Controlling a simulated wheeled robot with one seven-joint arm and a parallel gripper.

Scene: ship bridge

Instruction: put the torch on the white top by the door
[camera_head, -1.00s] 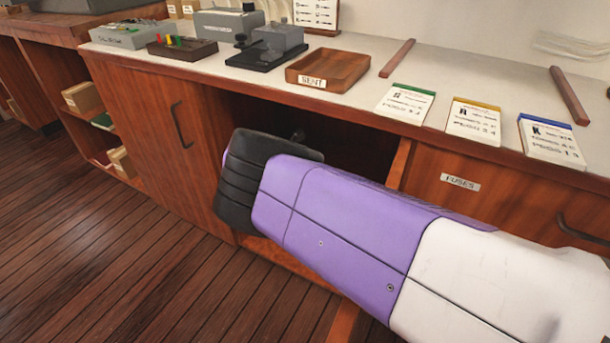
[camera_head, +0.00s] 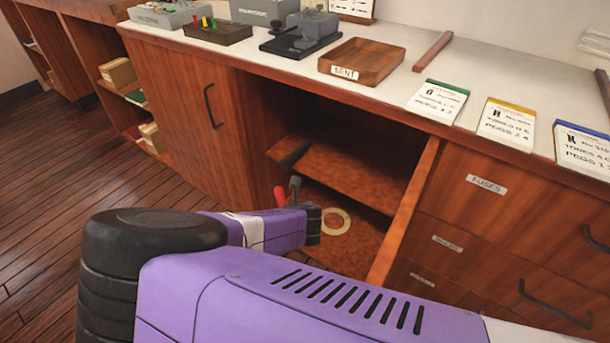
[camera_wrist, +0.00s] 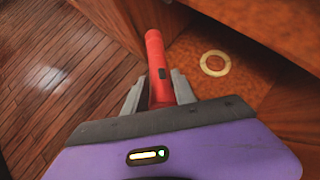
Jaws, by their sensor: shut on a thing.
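The torch is a red cylinder (camera_wrist: 155,60), seen in the wrist view between the two grey fingers of my gripper (camera_wrist: 160,92), which is shut on it. It points away from my gripper, with a dark switch on its side. In the head view a bit of the red torch (camera_head: 280,196) shows beside my gripper (camera_head: 293,192), at the open cupboard bay under the counter. A white top (camera_head: 395,75) covers the long counter. No room door is in view, so I cannot tell whether this is the top by the door.
The open bay has a wooden shelf (camera_head: 350,160) and a pale ring (camera_head: 336,221) on its floor. Drawers (camera_head: 490,220) stand right of it, a cupboard door (camera_head: 180,110) left. A wooden tray (camera_head: 362,62), cards (camera_head: 437,101) and devices (camera_head: 300,33) occupy parts of the counter.

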